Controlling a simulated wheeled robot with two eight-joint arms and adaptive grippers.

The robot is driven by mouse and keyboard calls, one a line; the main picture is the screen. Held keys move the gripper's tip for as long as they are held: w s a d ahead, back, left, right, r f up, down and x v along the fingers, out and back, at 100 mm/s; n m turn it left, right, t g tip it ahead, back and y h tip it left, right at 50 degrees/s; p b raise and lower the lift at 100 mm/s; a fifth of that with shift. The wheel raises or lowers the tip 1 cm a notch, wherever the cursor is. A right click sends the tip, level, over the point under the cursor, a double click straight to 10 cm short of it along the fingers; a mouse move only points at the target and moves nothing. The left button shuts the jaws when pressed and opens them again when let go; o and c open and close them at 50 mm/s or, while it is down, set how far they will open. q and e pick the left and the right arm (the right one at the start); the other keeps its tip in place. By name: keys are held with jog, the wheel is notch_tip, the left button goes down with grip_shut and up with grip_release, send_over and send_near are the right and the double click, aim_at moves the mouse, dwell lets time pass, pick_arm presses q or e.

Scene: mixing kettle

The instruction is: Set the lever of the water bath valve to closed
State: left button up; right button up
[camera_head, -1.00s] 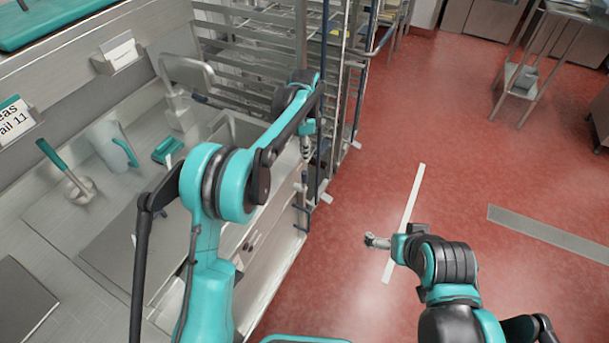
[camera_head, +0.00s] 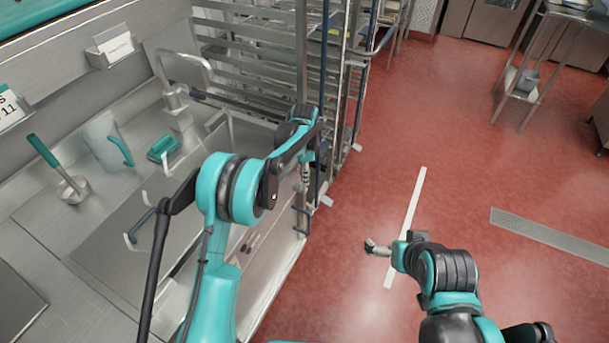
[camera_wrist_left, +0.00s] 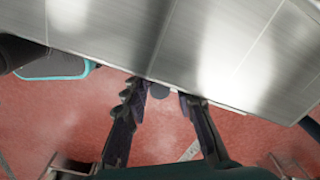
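I cannot pick out the water bath valve or its lever in either view. My left gripper (camera_head: 304,182) hangs beside the front of the steel bench, partly hidden by its own arm. In the left wrist view its two fingers (camera_wrist_left: 166,98) are spread apart, pointing to a steel panel edge (camera_wrist_left: 225,98). A small dark round thing (camera_wrist_left: 159,91) shows between the fingertips; I cannot tell what it is, and nothing is clearly gripped. My right gripper (camera_head: 377,248) is over the red floor, away from the bench; its fingers are too small to read.
A steel rack (camera_head: 250,65) stands behind my left arm. The bench carries a jug (camera_head: 103,140), a green-handled ladle (camera_head: 58,165) and a green brush-like thing (camera_head: 163,147). A blue handle with white ends (camera_head: 139,226) shows left of my arm.

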pick_arm(q)
grip_shut()
jog(key=s+t+b, duration=0.1)
jog(key=s+a+t+h, duration=0.1)
jog(key=t, duration=0.1)
jog(key=s+f+t+h+b, duration=0.1)
jog(key=s+t, duration=0.1)
jog(key=shift+a+b, duration=0.3)
jog(key=shift+b, duration=0.05)
